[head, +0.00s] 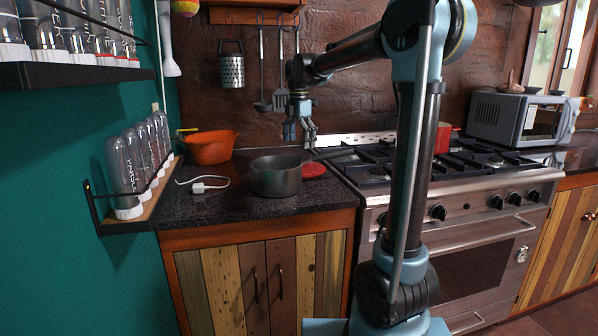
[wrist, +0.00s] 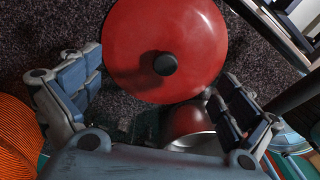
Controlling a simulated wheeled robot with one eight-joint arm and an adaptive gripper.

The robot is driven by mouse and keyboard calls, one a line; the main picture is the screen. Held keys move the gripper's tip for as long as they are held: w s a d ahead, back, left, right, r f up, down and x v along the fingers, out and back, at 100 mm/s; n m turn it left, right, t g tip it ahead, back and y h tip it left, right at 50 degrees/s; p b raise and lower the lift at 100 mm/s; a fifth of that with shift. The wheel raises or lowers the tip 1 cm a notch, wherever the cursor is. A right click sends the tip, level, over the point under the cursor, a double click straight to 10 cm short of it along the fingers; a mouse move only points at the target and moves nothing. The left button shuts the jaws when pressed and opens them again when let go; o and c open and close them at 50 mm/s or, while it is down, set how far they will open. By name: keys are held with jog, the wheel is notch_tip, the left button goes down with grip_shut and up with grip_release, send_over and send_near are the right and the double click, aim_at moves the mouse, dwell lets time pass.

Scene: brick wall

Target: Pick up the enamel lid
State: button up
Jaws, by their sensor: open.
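The enamel lid is a red disc (wrist: 200,35) with a dark round knob, lying on the dark speckled counter near the top middle of the wrist view. In the head view the lid (head: 314,170) shows partly behind the grey pot (head: 277,177), close to the stove. My gripper (head: 299,134) hangs above the counter, above and behind the pot, apart from the lid. In the wrist view my gripper (wrist: 155,100) is open, its fingers spread to either side with nothing between them. The lid's knob lies a little above the middle of the gap.
A red rounded thing with a pale rim (wrist: 192,127) shows low in the wrist view, partly hidden. An orange bowl (head: 210,148) and a white cable (head: 208,185) lie left of the pot. The gas stove (head: 440,165) is to the right, and utensils hang behind.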

aim_at(299, 158)
jog(key=shift+s+f, duration=0.2)
jog(key=shift+f, duration=1.3)
jog(key=shift+s+f, duration=0.2)
jog(key=shift+f, duration=1.3)
jog(key=shift+s+d, duration=0.1)
jog(key=c, duration=2.1)
jog(key=shift+c, duration=0.2)
